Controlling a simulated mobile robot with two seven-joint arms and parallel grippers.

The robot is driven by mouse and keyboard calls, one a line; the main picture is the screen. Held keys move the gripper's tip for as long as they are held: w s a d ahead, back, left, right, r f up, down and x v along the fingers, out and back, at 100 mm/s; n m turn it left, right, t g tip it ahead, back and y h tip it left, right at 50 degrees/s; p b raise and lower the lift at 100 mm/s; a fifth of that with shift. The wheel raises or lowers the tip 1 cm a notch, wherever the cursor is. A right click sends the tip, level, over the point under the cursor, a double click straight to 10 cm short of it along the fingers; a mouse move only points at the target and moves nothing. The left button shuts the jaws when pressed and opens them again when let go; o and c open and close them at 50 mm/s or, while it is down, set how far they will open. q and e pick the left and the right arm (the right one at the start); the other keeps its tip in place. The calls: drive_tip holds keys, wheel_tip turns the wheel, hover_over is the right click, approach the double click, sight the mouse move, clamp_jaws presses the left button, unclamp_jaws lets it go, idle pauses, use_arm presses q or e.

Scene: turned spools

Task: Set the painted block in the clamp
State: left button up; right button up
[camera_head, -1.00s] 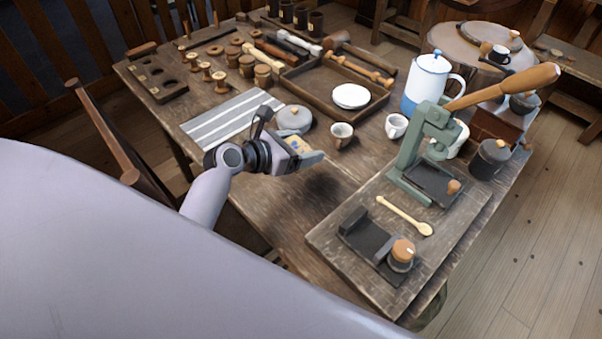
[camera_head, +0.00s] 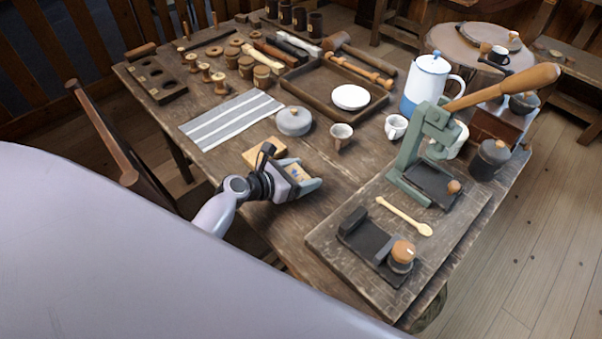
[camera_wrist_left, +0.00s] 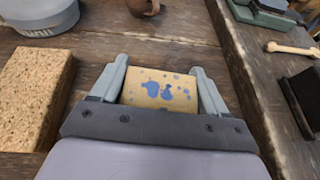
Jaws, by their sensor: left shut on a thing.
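The painted block (camera_wrist_left: 158,90), pale yellow with blue paint spots, is between the two fingers of my left gripper (camera_wrist_left: 160,82) in the left wrist view. The gripper is shut on it. In the head view the left gripper (camera_head: 306,178) is over the table's near part, left of the board, with the block (camera_head: 297,174) partly hidden between its fingers. The clamp (camera_head: 372,240), a dark base with upright jaws and a wooden-topped knob, sits on the board's near part, apart from the gripper. Its dark edge shows at right in the wrist view (camera_wrist_left: 304,98). My right gripper is not in view.
A cork-like block (camera_head: 258,153) lies just left of the gripper, near a grey lidded pot (camera_head: 294,121). On the board (camera_head: 325,236) are a wooden spoon (camera_head: 403,215) and a green lever press (camera_head: 411,150). Bare table lies between gripper and board.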

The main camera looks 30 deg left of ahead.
use_arm(q)
drive_tip(key=shift+f, duration=0.1)
drive_tip(key=shift+f, duration=0.15)
drive_tip(key=o, duration=1.1)
